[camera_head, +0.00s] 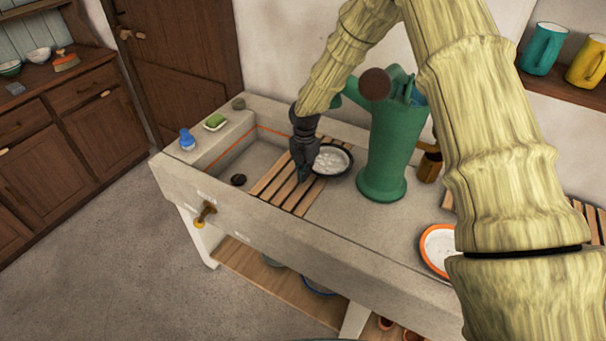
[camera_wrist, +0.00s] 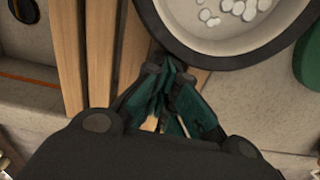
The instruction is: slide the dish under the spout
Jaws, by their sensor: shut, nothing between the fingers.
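The dish (camera_head: 332,159) is round with a dark rim and a pale inside holding several white pieces. It sits partly on the right end of the wooden slats, left of the green pump (camera_head: 388,150). The dish also fills the top of the wrist view (camera_wrist: 232,42). My gripper (camera_head: 303,176) points down, shut and empty, at the dish's left side. In the wrist view its fingertips (camera_wrist: 160,68) are close to the dish's near rim; I cannot tell whether they touch. The pump's spout is not clearly visible, partly hidden by my arm.
Wooden slats (camera_head: 283,188) span the stone sink (camera_head: 230,165). An orange-rimmed plate (camera_head: 440,245) lies to the right. A brass tap (camera_head: 205,213) sticks out in front.

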